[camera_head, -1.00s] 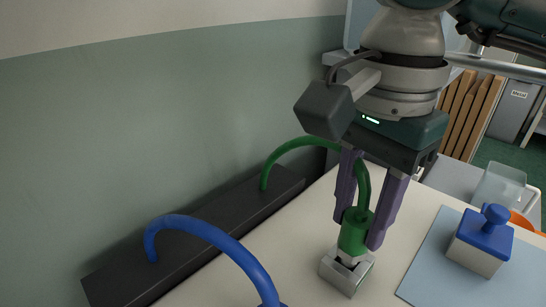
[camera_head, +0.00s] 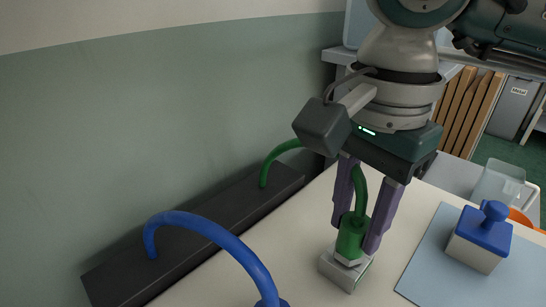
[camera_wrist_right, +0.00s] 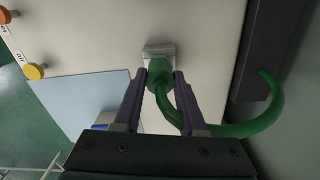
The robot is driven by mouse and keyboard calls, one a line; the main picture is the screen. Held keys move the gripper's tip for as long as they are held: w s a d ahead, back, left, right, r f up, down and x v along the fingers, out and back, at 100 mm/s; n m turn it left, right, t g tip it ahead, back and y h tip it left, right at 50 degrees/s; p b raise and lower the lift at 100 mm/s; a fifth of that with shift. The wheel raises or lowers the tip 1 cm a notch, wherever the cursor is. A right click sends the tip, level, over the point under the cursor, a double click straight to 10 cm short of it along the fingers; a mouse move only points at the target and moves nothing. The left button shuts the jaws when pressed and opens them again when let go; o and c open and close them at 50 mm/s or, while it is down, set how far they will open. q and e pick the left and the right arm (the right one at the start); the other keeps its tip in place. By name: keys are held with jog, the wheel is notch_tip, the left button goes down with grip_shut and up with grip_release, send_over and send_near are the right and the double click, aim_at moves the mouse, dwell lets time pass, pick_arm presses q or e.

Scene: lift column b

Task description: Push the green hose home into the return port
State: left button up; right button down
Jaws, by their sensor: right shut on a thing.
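The green hose (camera_head: 284,152) arches from the dark block by the wall to its green end piece (camera_head: 351,238). My right gripper (camera_head: 360,232) points down and is shut on that end piece, one purple finger on each side. The end piece stands upright at the grey metal port block (camera_head: 346,275), with its lower end down at the block's top. How deep it sits cannot be told. In the right wrist view the end piece (camera_wrist_right: 160,74) lies between the fingertips, against the port block (camera_wrist_right: 158,50). My left gripper is not in view.
A blue hose (camera_head: 205,229) arches from the dark block (camera_head: 120,280) at the front left. A blue-topped white box with a knob (camera_head: 481,238) stands on a light blue mat (camera_head: 428,277) at the right. A clear bin (camera_head: 497,184) is behind it. The white table between is clear.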

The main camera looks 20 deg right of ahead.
jog(key=shift+f, duration=0.1)
jog(key=shift+c, duration=1.9)
grip_release()
notch_tip(320, 180, up, 10)
jog(key=shift+f, duration=0.1)
